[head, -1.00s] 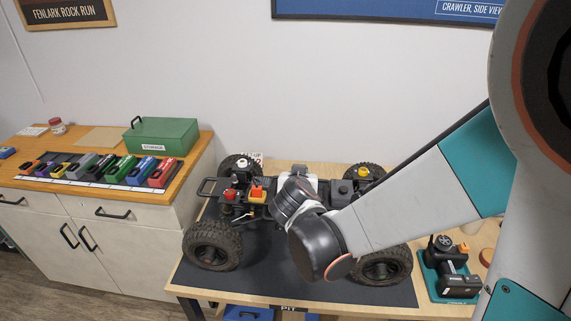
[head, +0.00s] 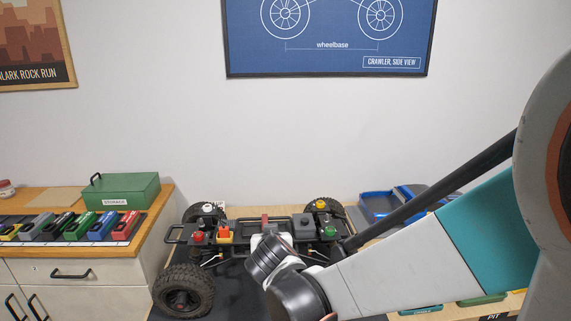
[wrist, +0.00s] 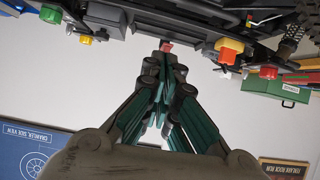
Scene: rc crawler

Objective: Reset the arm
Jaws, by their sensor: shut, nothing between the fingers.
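My gripper (wrist: 164,75) shows in the wrist view with its green and black fingers closed together and nothing between them. A small red part (wrist: 166,46) of the crawler shows just past the fingertips; I cannot tell whether they touch it. In the head view my wrist is in front of the crawler chassis (head: 208,235) and hides the fingers. The chassis carries a red knob (head: 198,237), a red and orange switch (head: 225,232) and a yellow knob (head: 320,204).
The crawler rests on a dark mat on a wooden bench. A blue tray (head: 378,205) sits behind my arm at right.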

